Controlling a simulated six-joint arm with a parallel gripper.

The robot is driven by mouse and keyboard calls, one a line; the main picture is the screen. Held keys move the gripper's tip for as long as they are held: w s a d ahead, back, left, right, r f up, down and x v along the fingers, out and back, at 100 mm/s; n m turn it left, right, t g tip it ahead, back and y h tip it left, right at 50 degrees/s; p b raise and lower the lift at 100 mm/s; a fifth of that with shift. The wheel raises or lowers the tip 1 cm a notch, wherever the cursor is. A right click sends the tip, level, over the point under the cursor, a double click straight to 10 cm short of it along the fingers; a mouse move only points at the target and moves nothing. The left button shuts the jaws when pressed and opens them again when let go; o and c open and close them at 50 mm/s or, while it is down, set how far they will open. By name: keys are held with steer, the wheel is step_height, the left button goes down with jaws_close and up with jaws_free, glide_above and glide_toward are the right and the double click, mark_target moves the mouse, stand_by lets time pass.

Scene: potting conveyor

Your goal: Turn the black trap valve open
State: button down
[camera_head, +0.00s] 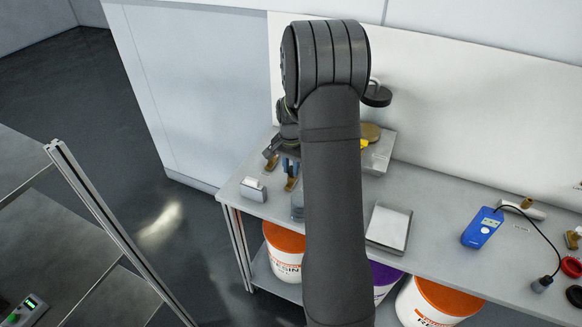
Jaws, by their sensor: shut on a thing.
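My gripper (284,156) shows only in part, at the left of my dark arm, low over the back left of the grey bench. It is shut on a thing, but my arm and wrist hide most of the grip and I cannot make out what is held. Small blue and brass-coloured parts (291,183) show just below the gripper. I cannot pick out the black trap valve for certain; it may be hidden behind my arm or wrist.
On the bench (440,205) are a small metal box (253,189), a pale square plate (389,226), a blue meter (482,228) with a cable, and a red ring (571,266). Orange-lidded buckets (284,238) stand below. A metal-framed table (110,225) is at left.

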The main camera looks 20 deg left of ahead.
steer(key=shift+m, duration=2.2)
steer(key=c, duration=1.3)
jaws_free()
step_height(320, 180, up, 18)
steer(key=shift+f, duration=0.25)
